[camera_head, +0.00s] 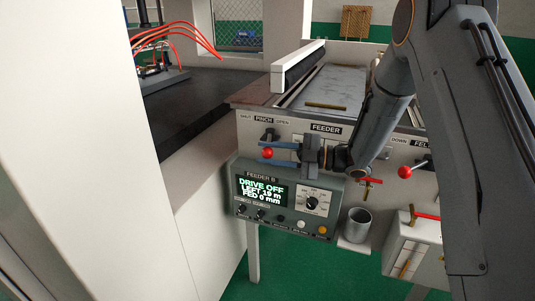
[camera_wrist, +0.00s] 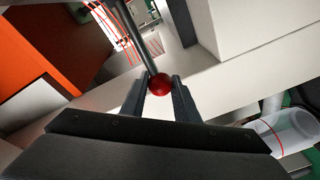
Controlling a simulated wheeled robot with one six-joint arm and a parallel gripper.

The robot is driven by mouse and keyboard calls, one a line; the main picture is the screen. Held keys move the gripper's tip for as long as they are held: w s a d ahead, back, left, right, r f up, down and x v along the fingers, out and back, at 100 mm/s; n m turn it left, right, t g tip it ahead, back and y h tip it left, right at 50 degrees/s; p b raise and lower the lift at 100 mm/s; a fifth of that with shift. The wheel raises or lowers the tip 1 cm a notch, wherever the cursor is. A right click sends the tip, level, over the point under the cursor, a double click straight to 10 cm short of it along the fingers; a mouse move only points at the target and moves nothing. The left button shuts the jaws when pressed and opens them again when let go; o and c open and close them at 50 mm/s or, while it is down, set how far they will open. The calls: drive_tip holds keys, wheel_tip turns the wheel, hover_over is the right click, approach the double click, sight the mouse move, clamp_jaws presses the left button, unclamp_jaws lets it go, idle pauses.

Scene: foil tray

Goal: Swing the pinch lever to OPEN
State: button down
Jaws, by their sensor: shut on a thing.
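The pinch lever's red knob (camera_head: 267,153) is at the left of the feeder front, below the SHUT, PINCH and OPEN labels (camera_head: 264,120). In the wrist view the knob (camera_wrist: 160,85) sits between my fingertips, with the lever's dark rod (camera_wrist: 133,37) running up and left from it. My gripper (camera_head: 268,154) comes from the right and is shut on the knob; it also shows in the wrist view (camera_wrist: 160,90). The lever's dark pivot (camera_head: 269,134) is just above the knob. I cannot tell exactly which label the lever points to.
The FEEDER B box (camera_head: 284,204) stands just below my gripper; its screen reads DRIVE OFF. A second red-knobbed lever (camera_head: 405,171) is to the right. A grey cup (camera_head: 357,225) stands below. A white panel fills the left.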

drive_tip(key=shift+d+f, duration=0.1)
drive_tip(key=c, duration=1.4)
unclamp_jaws()
drive_tip(key=shift+w+d, duration=0.1)
drive_tip(key=shift+d, duration=0.05)
drive_tip(key=shift+a, duration=0.2)
wheel_tip(320, 180, up, 10)
drive_tip(key=shift+r+b, duration=0.1)
drive_tip(key=shift+b, duration=1)
